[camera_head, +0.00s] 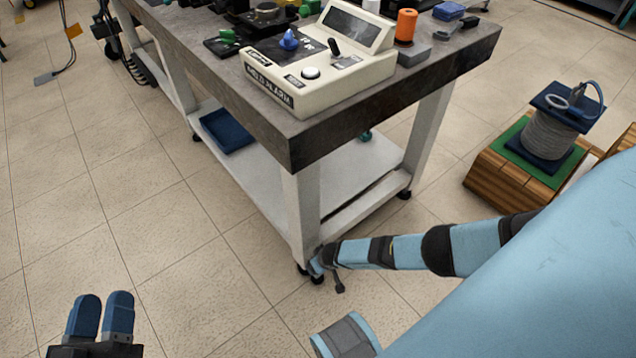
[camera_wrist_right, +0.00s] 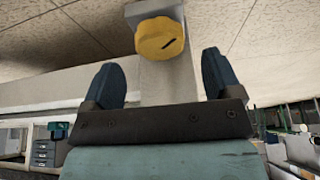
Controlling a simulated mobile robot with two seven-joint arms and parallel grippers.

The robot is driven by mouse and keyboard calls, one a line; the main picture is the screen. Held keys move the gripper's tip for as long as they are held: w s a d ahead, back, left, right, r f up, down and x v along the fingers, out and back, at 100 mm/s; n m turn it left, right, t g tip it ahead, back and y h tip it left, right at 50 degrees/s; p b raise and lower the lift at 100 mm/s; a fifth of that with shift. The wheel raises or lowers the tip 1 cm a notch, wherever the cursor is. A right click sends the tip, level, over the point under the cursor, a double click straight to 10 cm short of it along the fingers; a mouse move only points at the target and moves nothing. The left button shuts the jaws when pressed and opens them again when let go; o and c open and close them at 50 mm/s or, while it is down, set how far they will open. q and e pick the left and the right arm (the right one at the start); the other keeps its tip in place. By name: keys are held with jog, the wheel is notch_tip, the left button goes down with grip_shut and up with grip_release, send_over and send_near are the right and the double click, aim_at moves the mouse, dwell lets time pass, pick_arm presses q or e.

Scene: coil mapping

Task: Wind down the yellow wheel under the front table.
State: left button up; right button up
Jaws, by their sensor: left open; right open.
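The yellow wheel (camera_wrist_right: 160,40) shows in the right wrist view, a knobbed disc with a dark slot, at the end of a pale table leg. In the head view the front table (camera_head: 345,128) has a grey top and white legs, and the wheel cannot be seen there. My right gripper (camera_wrist_right: 160,60) is open and empty, its fingers on either side of the view below the wheel, apart from it. My left gripper (camera_head: 102,298) is open and empty over the floor at lower left.
A cream control box (camera_head: 320,75) and an orange spool (camera_head: 405,26) stand on the tabletop. A blue tray (camera_head: 228,130) lies on the lower shelf. A wire coil (camera_head: 548,135) stands on a wooden crate at right.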

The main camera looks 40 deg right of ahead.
pick_arm(q)
jog(key=f+g+b, duration=0.1)
jog(key=f, duration=0.1)
jog(key=f+g+b, duration=0.1)
jog(key=f, duration=0.2)
jog(key=shift+w+d+f+b, duration=0.1)
jog(key=shift+d+f+b, duration=0.1)
jog(key=shift+b, duration=0.1)
pick_arm(e)
jog(key=x, duration=0.4)
pick_arm(q)
jog(key=shift+m, duration=0.3)
pick_arm(e)
jog(key=c, duration=0.9)
